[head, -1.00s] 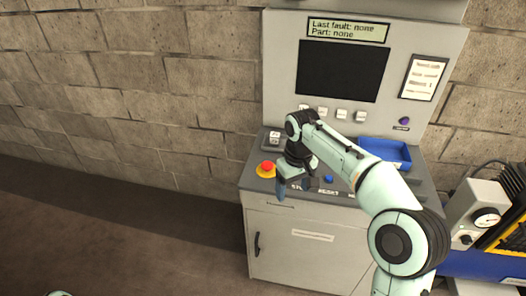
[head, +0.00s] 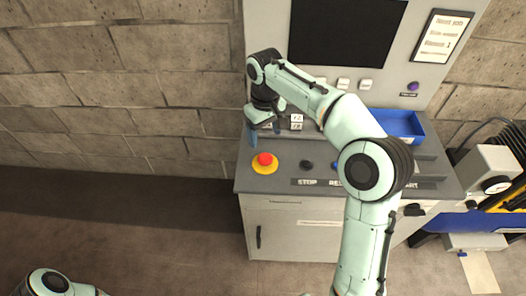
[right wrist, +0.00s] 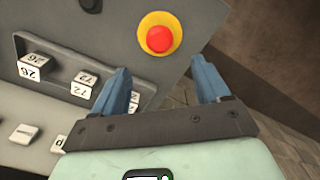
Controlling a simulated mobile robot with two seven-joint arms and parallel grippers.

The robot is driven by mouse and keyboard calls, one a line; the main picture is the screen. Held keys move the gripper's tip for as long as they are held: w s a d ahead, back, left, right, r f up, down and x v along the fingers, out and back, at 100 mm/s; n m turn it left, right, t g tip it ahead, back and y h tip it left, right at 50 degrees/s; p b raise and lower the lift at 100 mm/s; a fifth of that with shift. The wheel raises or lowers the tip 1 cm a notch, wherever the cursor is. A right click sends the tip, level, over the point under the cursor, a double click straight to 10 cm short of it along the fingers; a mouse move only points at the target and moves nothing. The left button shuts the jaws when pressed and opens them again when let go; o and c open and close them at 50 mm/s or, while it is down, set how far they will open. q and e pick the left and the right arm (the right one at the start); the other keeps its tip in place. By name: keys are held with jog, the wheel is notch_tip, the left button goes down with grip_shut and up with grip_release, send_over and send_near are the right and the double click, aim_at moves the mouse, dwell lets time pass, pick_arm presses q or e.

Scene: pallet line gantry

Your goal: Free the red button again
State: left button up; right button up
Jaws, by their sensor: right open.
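In the right wrist view the red button (right wrist: 159,39) shows whole and uncovered, beyond the fingertips. My right gripper (head: 265,132) is open and empty, a little behind the button in the head view. Its two blue fingers (right wrist: 163,75) are spread apart, with the button apart from both. Whether the button is pressed in or out, I cannot tell. My left gripper is not in view.
A dark knob (head: 306,165) and a blue button, partly hidden by my right arm, sit right of the red button. White number blocks (head: 296,122) stand behind it. A blue tray (head: 402,124) lies at the desk's right. The floor left of the console is clear.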

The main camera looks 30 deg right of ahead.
aim_at(264, 156)
notch_tip(264, 156, down, 10)
jog(key=shift+w+r+b, duration=0.1)
jog(key=shift+r+b, duration=0.15)
jog(key=shift+b, duration=0.45)
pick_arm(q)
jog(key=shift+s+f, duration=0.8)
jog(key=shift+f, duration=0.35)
pick_arm(e)
grip_shut()
jog(key=shift+w+r+p, duration=0.1)
jog(key=shift+r+p, duration=0.5)
jog(key=shift+r, duration=0.15)
jog(key=shift+f, duration=0.1)
grip_release()
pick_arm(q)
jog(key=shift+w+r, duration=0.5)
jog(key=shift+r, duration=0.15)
